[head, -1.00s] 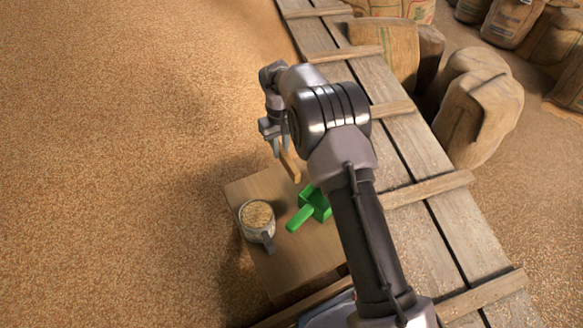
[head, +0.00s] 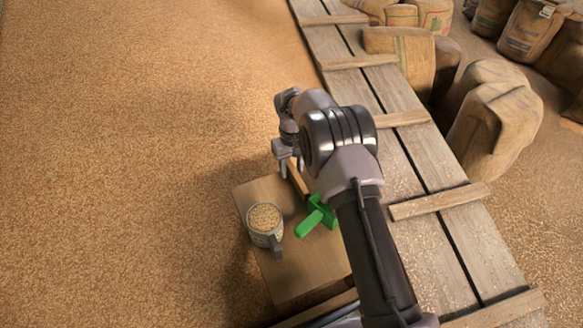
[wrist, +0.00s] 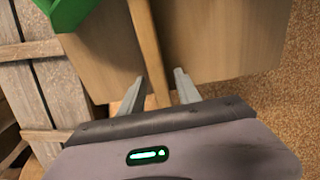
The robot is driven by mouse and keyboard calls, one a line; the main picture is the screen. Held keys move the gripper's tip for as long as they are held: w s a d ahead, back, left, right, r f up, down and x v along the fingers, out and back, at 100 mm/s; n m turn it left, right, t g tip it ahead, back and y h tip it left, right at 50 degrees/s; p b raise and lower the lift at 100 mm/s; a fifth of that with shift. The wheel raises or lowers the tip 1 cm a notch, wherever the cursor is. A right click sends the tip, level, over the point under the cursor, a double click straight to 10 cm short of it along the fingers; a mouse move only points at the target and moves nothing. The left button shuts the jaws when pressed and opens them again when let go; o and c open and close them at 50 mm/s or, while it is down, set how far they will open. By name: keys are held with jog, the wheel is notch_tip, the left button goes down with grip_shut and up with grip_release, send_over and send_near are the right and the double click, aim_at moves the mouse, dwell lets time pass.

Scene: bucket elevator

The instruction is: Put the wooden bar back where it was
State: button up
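The wooden bar (head: 297,181) is a thin brown strip by the far edge of the wooden box top (head: 262,193). In the wrist view the bar (wrist: 148,42) runs over the box top, and its near end sticks out past the edge between my fingers. My gripper (head: 292,170) is open around that end, with a visible gap on each side in the wrist view (wrist: 163,92). The green scoop (head: 317,216) lies close to the bar's other end. A metal mug full of grain (head: 265,220) stands at the left of the box top.
Loose grain (head: 120,150) spreads widely on the left. A plank walkway with cross slats (head: 408,160) runs along the right of the box. Several full sacks (head: 490,115) stand beyond it. My arm covers part of the box and walkway.

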jog(key=shift+r, duration=0.1)
notch_tip(320, 180, up, 12)
jog(key=p, duration=0.5)
notch_tip(320, 180, up, 11)
jog(key=m+t, duration=0.1)
jog(key=m, duration=0.1)
send_over(291, 167)
jog(key=s+d, duration=0.3)
jog(key=s+d+r+m+t+y, duration=0.1)
jog(key=s+d+r+m+t, duration=0.15)
jog(key=s+r, duration=0.9)
jog(key=s+d+m+t, duration=0.1)
jog(key=s+m, duration=0.1)
jog(key=s, duration=0.9)
jog(key=s+d+m+t+y, duration=0.1)
jog(key=s+d+m, duration=0.1)
jog(key=s, duration=0.9)
jog(key=shift+s+d+f+b, duration=0.15)
jog(key=shift+d+f+b, duration=0.15)
jog(key=shift+b, duration=0.15)
jog(key=shift+m, duration=0.25)
